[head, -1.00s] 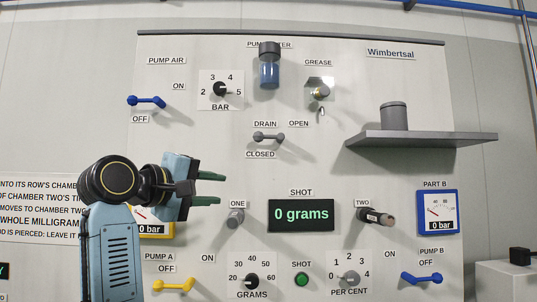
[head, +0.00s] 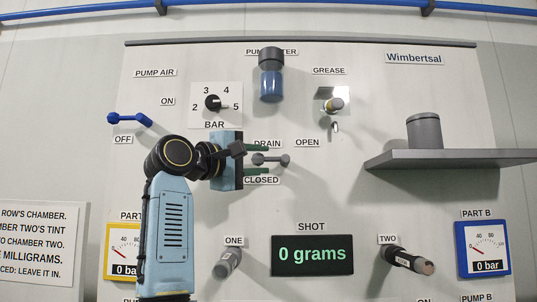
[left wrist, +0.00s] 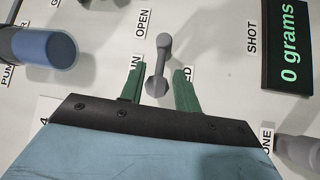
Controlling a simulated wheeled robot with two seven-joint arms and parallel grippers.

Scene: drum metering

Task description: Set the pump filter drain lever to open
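The grey drain lever (head: 271,160) sits on the panel between the DRAIN and OPEN labels above and the CLOSED label below. It lies about level, with one round end at the left and one at the right. My left gripper (head: 257,160) is at its left end, with its green fingers apart above and below the lever. In the left wrist view the lever (left wrist: 161,60) runs out from between the open fingers, and the fingers do not appear to press on it. My right gripper is not in view.
The pump filter (head: 271,80) and grease fitting (head: 334,104) are above. The bar knob (head: 213,103) is close above my left gripper. A grey shelf (head: 450,160) with a cylinder (head: 424,131) juts out at the right. The shot display (head: 312,255) is below.

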